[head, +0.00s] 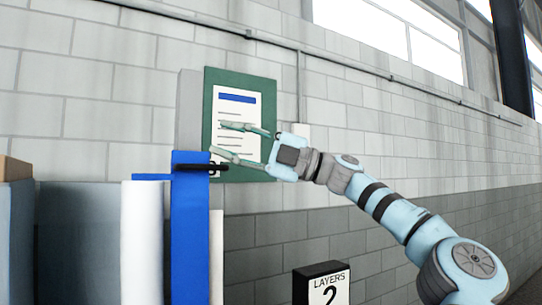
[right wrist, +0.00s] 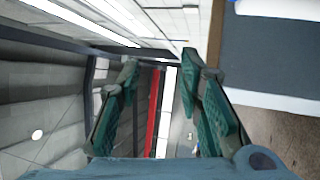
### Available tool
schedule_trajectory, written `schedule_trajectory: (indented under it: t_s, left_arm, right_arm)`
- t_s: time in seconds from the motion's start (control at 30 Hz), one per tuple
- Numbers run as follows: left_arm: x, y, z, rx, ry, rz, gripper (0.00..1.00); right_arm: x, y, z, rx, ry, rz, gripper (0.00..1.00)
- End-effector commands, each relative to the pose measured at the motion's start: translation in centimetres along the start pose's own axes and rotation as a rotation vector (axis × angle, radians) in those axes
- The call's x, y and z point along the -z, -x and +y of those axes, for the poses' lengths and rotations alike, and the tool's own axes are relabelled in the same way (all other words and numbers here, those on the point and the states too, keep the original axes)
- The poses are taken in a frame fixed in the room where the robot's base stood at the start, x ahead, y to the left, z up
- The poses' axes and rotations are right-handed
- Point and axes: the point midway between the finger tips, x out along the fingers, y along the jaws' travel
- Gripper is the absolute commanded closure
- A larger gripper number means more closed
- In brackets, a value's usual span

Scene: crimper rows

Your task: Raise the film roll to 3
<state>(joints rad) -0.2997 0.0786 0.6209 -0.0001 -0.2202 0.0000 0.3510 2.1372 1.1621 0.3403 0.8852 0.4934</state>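A white upright roll (head: 142,240), which looks like the film roll, stands against the left side of a tall blue post (head: 190,240) in the head view. A black bar-like part (head: 200,167) crosses the post near its top. A black-framed sign (head: 322,285) reads "LAYERS 2". My right gripper (head: 218,138) is open and points left, just above the black part and in front of a notice. In the right wrist view its two fingers (right wrist: 158,62) are apart with nothing held between them. My left gripper is not in view.
A green board (head: 208,100) with a white printed sheet (head: 236,110) hangs on the block wall behind my right gripper. Grey-blue block shapes (head: 75,245) fill the lower left, with a brown box (head: 14,168) on top.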

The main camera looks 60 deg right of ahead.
Motion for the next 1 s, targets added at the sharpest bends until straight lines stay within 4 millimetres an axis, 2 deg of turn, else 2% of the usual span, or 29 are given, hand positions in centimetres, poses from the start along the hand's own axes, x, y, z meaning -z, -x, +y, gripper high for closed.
schedule_trajectory:
  t_s: [0.2,0.7,1.0]
  left_arm:
    - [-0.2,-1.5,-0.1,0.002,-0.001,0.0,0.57]
    - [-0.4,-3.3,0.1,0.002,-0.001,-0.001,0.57]
    - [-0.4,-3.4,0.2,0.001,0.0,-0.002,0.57]
  right_arm:
    - [0.6,2.3,0.1,-0.002,0.0,0.0,0.67]
    - [2.0,7.0,0.9,-0.001,0.0,0.001,0.67]
    - [2.1,7.5,1.1,0.0,-0.002,0.0,0.67]
